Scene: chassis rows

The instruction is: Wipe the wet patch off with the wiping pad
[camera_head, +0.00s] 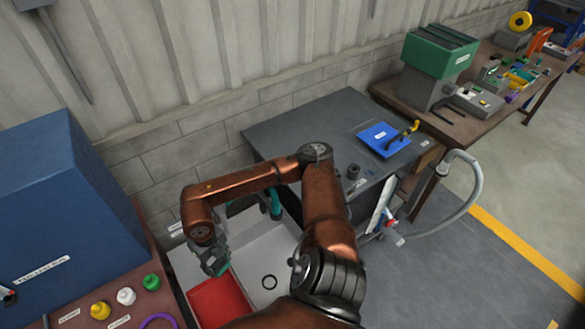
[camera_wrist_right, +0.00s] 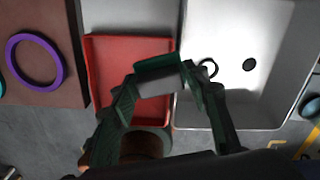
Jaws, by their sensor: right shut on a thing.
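My right gripper (camera_head: 214,262) hangs over the border between a red tray and a pale sink basin. In the right wrist view, my right gripper (camera_wrist_right: 160,82) is shut on a small block with a green top and a grey side, which looks like the wiping pad (camera_wrist_right: 158,72). The pad appears above the right part of the red tray, near the sink's edge; I cannot tell whether it touches anything. No wet patch can be made out clearly in either view. My left gripper is not in view.
The red tray (camera_head: 215,303) lies left of the sink basin (camera_head: 262,255). A black ring (camera_head: 269,282) lies in the basin. Yellow, white and green bottles (camera_head: 125,296) and a purple ring (camera_head: 158,322) are at left. A dark bench (camera_head: 300,125) bears a blue mat (camera_head: 382,138).

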